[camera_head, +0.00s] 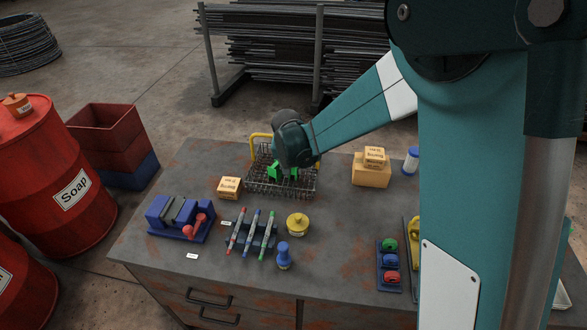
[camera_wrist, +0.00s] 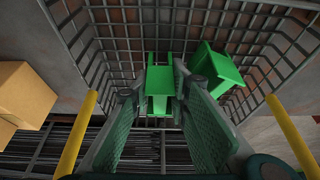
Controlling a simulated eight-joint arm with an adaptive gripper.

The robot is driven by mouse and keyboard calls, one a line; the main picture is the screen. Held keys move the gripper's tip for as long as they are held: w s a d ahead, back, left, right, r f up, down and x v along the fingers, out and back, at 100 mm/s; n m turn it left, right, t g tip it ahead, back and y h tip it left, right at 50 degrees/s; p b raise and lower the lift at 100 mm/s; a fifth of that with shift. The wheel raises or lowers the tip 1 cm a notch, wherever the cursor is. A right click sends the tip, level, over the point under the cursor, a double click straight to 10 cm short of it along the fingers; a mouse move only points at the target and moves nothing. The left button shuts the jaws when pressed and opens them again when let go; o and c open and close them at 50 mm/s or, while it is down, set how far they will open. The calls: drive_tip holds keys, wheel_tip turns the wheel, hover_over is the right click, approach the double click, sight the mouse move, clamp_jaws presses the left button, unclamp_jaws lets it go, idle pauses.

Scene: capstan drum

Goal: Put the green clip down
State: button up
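A wire basket (camera_head: 262,186) with a yellow handle stands on the workbench. My gripper (camera_head: 286,166) points down into it. In the wrist view, the fingers (camera_wrist: 160,88) lie on either side of a green clip (camera_wrist: 158,82), and its sides look in contact with the fingertips. A second green piece (camera_wrist: 217,68) sits tilted in the basket, just right of the fingers. In the head view, green parts (camera_head: 274,171) show beside my gripper, which partly hides them. Whether the clip touches the basket floor cannot be seen.
A cardboard box (camera_head: 229,188) stands left of the basket, and stacked boxes (camera_head: 371,172) stand right of it. In front are pens (camera_head: 250,234), a yellow pot (camera_head: 298,225) and a blue stamp (camera_head: 284,255). The yellow handle (camera_wrist: 82,130) flanks my fingers.

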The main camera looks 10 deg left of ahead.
drive_tip(key=shift+o, duration=0.8)
drive_tip(key=shift+r, duration=0.15)
drive_tip(key=shift+r, duration=0.15)
drive_tip(key=p+v, duration=0.2)
drive_tip(key=v, duration=0.9)
drive_tip(key=shift+s+r+p, duration=0.25)
drive_tip(key=shift+r+p, duration=0.05)
drive_tip(key=shift+r, duration=0.05)
